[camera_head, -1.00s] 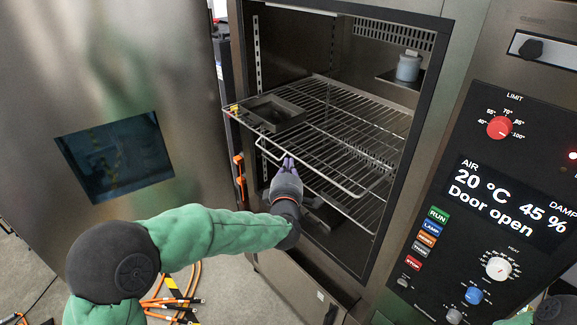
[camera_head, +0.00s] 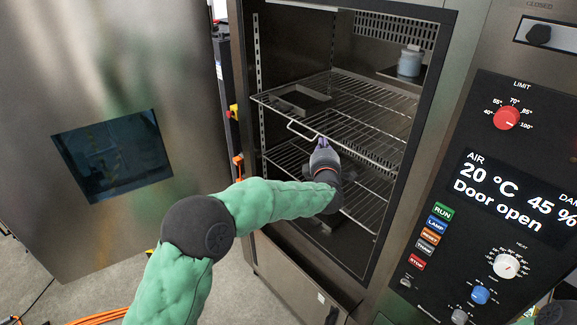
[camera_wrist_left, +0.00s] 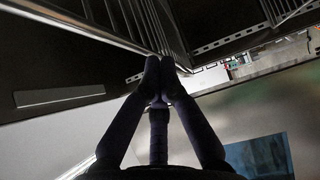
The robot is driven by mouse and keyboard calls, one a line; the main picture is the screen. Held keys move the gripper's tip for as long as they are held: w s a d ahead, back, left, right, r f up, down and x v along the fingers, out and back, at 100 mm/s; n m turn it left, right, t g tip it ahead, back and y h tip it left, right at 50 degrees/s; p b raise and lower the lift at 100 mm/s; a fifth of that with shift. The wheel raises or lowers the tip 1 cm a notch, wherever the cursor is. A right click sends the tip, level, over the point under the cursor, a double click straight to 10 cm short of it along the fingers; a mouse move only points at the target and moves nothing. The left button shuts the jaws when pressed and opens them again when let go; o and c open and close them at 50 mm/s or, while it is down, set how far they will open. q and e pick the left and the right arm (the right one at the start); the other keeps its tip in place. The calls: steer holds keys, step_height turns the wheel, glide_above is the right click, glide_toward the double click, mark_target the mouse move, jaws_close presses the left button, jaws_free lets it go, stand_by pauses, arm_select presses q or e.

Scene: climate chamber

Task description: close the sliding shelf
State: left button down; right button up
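The sliding shelf (camera_head: 372,110) is a wire rack inside the open chamber, with a wire handle loop (camera_head: 298,131) at its front. In the head view it sits mostly within the chamber, its front edge near the opening. My left gripper (camera_head: 322,142) is at the front edge of the shelf, its fingertips at the handle loop. The left wrist view shows its fingers (camera_wrist_left: 160,65) with the tips together beside the shelf's wires (camera_wrist_left: 75,32). Whether they touch the loop is hard to tell.
A shallow metal tray (camera_head: 299,99) lies on the shelf. A lower rack (camera_head: 362,200) sits below. A white-capped jar (camera_head: 410,61) stands on a small ledge at the back right. The chamber door (camera_head: 110,60) stands open at left; the control panel (camera_head: 500,200) is at right.

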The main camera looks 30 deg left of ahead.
mark_target(334, 136)
arm_select(q)
steer(key=w, duration=0.1)
steer(key=w+d, duration=0.1)
steer(key=w, duration=0.1)
steer(key=w+d, duration=0.1)
steer(key=shift+w, duration=0.35)
steer(key=shift+r, duration=0.1)
steer(key=shift+a, duration=0.1)
